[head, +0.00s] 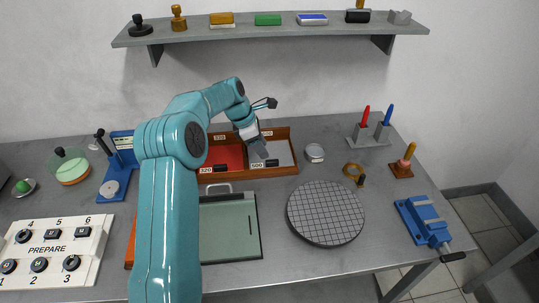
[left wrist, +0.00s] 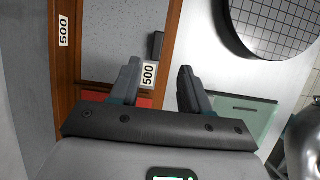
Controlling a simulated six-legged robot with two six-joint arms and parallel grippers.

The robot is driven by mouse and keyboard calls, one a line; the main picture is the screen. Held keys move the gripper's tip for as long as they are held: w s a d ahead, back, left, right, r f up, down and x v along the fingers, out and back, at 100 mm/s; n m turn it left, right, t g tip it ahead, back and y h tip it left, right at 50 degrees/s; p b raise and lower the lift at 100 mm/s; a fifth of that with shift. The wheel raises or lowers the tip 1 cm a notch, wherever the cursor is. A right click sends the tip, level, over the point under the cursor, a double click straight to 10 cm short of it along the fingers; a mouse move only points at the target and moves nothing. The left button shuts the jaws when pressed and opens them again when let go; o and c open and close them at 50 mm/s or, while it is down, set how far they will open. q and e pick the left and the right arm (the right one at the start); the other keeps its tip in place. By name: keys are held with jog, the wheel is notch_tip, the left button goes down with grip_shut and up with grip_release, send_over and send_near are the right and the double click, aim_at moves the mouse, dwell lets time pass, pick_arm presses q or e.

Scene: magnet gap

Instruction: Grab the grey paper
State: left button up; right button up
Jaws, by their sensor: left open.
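The grey paper (head: 282,152) lies flat in the right compartment of a wooden tray (head: 283,173) with labels marked 500. It also shows in the left wrist view (left wrist: 112,38). Red paper (head: 228,158) lies in the left compartment, marked 320. My left gripper (head: 262,154) points down at the left part of the grey paper and hides some of it. In the left wrist view my left gripper (left wrist: 159,68) has its fingers apart with nothing held between them. The front 500 label (left wrist: 148,74) shows between the fingers. I cannot tell whether the fingertips touch the paper. My right gripper is not in view.
A green board (head: 232,230) lies in front of the tray, partly behind my left arm. A round gridded plate (head: 325,212) is at front right, and a small round tin (head: 314,152) sits right of the tray. A shelf (head: 290,33) runs along the back wall.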

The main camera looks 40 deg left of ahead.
aim_at(272, 161)
pick_arm(q)
jog(key=shift+x, duration=0.75)
jog(key=shift+w+d+f, duration=0.15)
jog(key=shift+w+d, duration=0.05)
jog(key=shift+w, duration=0.05)
jog(key=shift+d+f, duration=0.15)
jog(key=shift+f, duration=0.1)
jog(key=x, duration=0.1)
jog(key=p+x, duration=0.1)
jog(key=x, duration=0.2)
jog(key=shift+w+a+f+p, duration=0.25)
jog(key=shift+w+f+p, duration=0.05)
jog(key=shift+w+f, duration=0.05)
jog(key=shift+d, duration=0.1)
jog(key=shift+s+r, duration=0.1)
jog(key=shift+s, duration=0.15)
jog(key=shift+c, duration=0.6)
grip_shut()
